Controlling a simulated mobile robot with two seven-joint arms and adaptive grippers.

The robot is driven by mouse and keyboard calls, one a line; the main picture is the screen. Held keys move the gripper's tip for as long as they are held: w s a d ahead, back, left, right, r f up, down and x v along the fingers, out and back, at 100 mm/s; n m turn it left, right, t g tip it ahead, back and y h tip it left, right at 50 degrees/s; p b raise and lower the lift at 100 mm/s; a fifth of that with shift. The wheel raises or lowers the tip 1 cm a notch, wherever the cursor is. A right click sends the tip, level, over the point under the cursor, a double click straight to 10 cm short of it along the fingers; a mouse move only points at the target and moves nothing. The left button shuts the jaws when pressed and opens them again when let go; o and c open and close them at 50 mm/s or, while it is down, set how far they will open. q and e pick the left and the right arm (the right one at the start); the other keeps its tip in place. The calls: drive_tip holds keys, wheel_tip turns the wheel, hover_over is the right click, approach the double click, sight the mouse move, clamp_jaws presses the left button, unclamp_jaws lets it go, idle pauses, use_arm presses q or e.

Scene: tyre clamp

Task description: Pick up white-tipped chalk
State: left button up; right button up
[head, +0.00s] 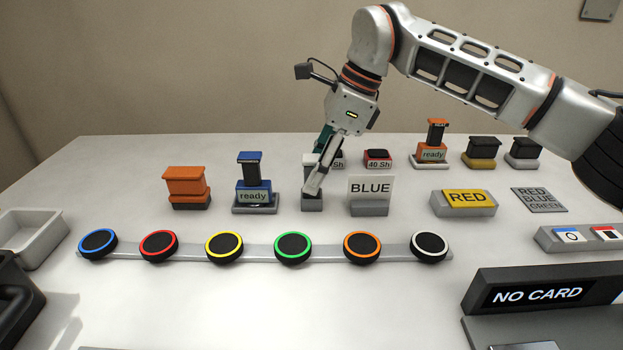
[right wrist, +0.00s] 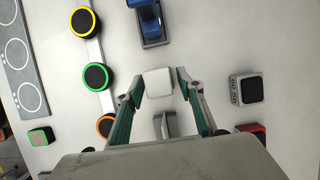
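The white-tipped chalk (head: 308,159) is a blocky piece with a white top, standing in the back row left of the BLUE sign; I take this to be the task's chalk. My right gripper (head: 313,178) is down around it, and one finger hides much of its front. In the right wrist view the white top (right wrist: 158,82) lies between the two fingertips (right wrist: 160,84). The fingers are spread to either side, with a narrow gap showing at the right one. Contact at the left one is unclear. My left gripper is not in view.
The BLUE sign (head: 370,190) stands close right of the gripper, and a blue stamp-like piece (head: 254,190) labelled ready stands left. A strip with several coloured-ring discs (head: 293,248) lies in front. A white tray (head: 30,238) is at far left. The NO CARD box (head: 540,294) is front right.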

drive_tip(key=shift+x, duration=0.8)
drive_tip(key=shift+r, duration=0.1)
clamp_jaws()
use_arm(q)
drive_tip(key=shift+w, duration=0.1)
